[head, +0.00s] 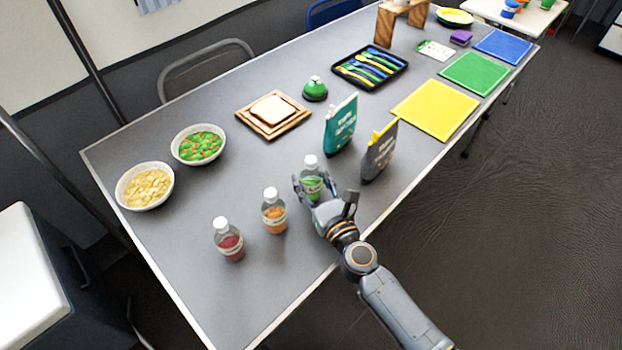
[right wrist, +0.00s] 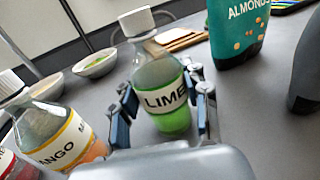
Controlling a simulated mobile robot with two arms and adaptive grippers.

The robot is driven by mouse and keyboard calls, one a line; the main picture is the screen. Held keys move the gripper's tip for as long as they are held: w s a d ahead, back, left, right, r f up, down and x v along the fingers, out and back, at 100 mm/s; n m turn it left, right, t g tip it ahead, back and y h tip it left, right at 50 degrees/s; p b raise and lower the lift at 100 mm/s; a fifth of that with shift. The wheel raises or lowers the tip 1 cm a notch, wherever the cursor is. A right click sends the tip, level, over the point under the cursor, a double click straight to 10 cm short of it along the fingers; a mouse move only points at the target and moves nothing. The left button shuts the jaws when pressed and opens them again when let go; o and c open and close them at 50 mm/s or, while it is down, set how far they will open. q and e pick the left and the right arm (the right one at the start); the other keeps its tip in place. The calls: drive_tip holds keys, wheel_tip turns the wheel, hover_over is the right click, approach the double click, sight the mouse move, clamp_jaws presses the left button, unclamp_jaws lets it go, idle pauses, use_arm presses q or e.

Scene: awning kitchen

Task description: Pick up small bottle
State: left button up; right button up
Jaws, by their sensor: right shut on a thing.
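Three small bottles with white caps stand on the grey table. The green lime bottle (head: 311,181) is between the fingers of my right gripper (head: 320,192), which is shut on it. In the right wrist view the lime bottle (right wrist: 160,90) shows its LIME label, with a finger of the right gripper (right wrist: 163,108) on either side. The orange mango bottle (head: 274,212) stands to its left and shows in the right wrist view (right wrist: 50,130). The red bottle (head: 228,240) stands further left. My left gripper is not in view.
A teal almond bag (head: 341,124) and a grey bag (head: 379,152) stand close to the right of the lime bottle. Two bowls (head: 198,145) (head: 145,186), a bread board (head: 292,121) and a cutlery tray (head: 393,75) lie behind. The table's front edge is near.

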sight(312, 171)
drive_tip(key=shift+r+p, duration=0.3)
drive_tip(key=shift+r, duration=0.2)
drive_tip(key=r+p, duration=0.3)
drive_tip(key=shift+s+r, duration=0.2)
drive_tip(key=shift+s, duration=0.1)
drive_tip(key=s+r+p, duration=0.4)
drive_tip(key=r, duration=0.1)
drive_tip(key=shift+s+d, duration=0.1)
drive_tip(key=shift+d, duration=0.05)
drive_tip(key=s+r, duration=0.1)
drive_tip(key=s, duration=0.4)
drive_tip(key=s+r, duration=0.1)
drive_tip(key=s, duration=0.1)
drive_tip(key=shift+s+d+r+p, duration=0.15)
drive_tip(key=shift+s+r+p, duration=0.2)
drive_tip(key=shift+s+r, duration=0.4)
drive_tip(key=shift+s, duration=0.35)
